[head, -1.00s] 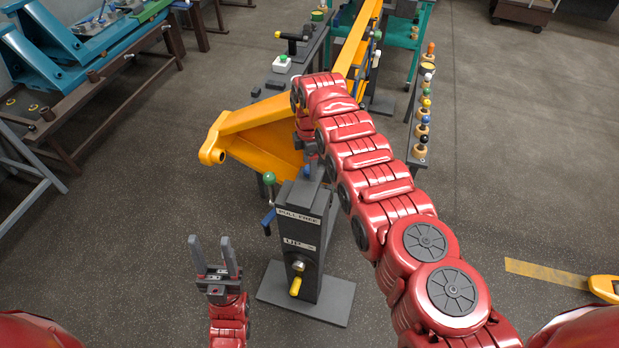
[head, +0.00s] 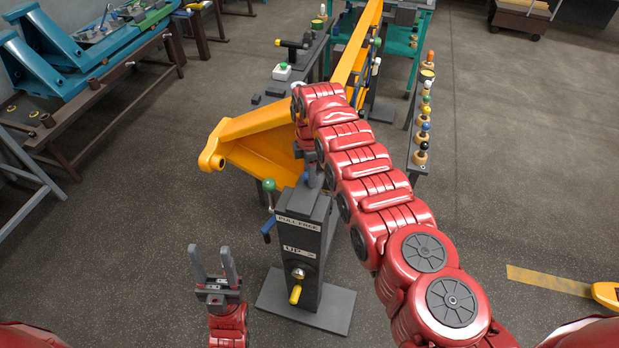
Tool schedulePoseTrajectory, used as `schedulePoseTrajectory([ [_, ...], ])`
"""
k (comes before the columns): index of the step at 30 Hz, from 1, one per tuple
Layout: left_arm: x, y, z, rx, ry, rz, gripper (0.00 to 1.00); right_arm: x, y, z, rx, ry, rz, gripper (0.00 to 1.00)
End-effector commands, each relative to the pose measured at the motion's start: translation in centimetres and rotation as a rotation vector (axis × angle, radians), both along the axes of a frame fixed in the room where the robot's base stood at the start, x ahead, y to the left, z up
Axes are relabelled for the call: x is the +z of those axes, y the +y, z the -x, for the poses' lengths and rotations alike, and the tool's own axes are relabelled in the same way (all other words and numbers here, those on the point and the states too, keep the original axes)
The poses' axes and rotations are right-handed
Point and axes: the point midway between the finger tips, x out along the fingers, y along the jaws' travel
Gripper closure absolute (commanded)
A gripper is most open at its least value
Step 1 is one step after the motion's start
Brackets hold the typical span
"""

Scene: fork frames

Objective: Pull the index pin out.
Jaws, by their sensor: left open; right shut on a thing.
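A dark grey post (head: 318,258) stands upright on a flat base plate, with labels reading "PULL FREE" and "UP" on its front. A yellow-handled knob (head: 295,293) sits in a metal fitting below the labels. My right gripper (head: 312,174) is at the top of the post, partly hidden by my red arm. It is shut on a small blue-topped part (head: 306,178) there; I cannot tell whether that is the index pin. My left gripper (head: 212,268) is open and empty, pointing up, left of the post and apart from it.
A yellow frame (head: 262,135) lies behind the post. A green-ball lever (head: 268,186) and a blue handle (head: 268,226) are at its left. A narrow rack of coloured knobs (head: 421,140) stands to the right. Open floor lies left and right.

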Motion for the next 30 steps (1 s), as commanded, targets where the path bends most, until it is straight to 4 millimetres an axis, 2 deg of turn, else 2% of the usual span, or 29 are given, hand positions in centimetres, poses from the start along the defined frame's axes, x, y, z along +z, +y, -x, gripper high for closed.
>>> schedulePoseTrajectory([
  [18, 1.4, 0.0, 0.0, 0.0, 0.0, 0.0, 0.5, 1.6, 0.0, -0.1, 0.0, -0.002, 0.0, 1.0],
  [19, 1.3, 0.0, 0.0, 0.0, 0.0, 0.0, 0.5, 1.6, 0.0, -0.1, 0.0, -0.002, 0.0, 0.54],
  [24, 1.2, 0.0, 0.0, 0.0, 0.0, 0.0, 0.5, 1.5, 0.0, 0.0, 0.0, -0.001, 0.0, 0.24],
  [25, 1.2, 0.0, 0.0, 0.0, 0.0, 0.0, 0.5, 1.5, 0.0, 0.0, 0.0, -0.001, 0.0, 0.21],
  [30, 1.2, 0.0, 0.0, 0.0, 0.0, 0.0, 0.5, 1.4, 0.0, 0.0, 0.0, 0.0, 0.0, 0.21],
])
